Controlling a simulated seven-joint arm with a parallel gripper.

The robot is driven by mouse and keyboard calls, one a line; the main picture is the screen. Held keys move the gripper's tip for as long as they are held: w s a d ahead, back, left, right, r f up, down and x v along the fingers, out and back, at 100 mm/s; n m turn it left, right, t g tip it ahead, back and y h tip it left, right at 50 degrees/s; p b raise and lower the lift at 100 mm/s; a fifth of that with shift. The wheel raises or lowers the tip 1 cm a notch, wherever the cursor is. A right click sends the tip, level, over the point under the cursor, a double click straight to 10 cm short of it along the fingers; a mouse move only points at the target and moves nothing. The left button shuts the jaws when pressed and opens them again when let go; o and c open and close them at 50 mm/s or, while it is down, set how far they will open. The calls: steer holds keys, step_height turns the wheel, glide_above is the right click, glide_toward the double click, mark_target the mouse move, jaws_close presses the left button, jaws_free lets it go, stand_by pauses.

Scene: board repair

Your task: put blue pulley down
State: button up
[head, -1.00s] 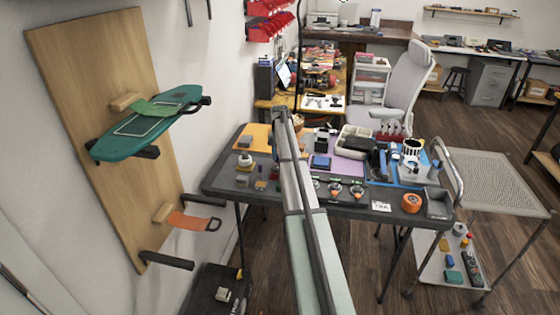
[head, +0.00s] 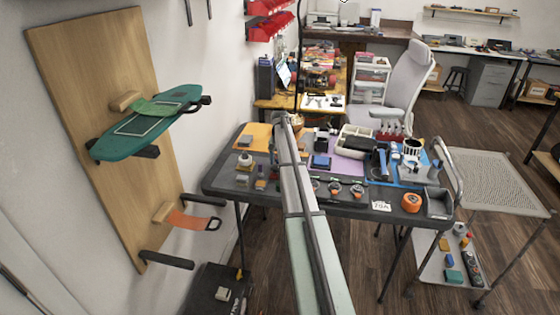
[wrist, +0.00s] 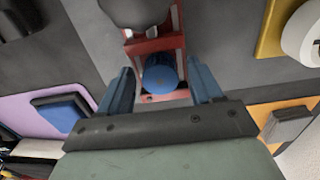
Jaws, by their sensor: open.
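The blue pulley (wrist: 160,78) is a round blue piece in the wrist view. It sits at a red frame or holder (wrist: 155,46) on the dark tabletop. My gripper (wrist: 161,88) is open, with one blue-grey finger on each side of the pulley and a visible gap to each. Whether the pulley rests fully in the red holder cannot be told. In the head view my arm covers this spot, and the pulley and gripper fingers cannot be made out.
A blue block (wrist: 62,112) lies on a purple mat (wrist: 22,108) at left in the wrist view. A grey block (wrist: 287,127) lies on an orange mat at right. A white roll (wrist: 302,32) stands at upper right. The table (head: 222,184) is crowded with tools.

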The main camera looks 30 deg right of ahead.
steer(key=shift+r, duration=0.1)
step_height(320, 180, up, 12)
stand_by(0.6)
stand_by(1.1)
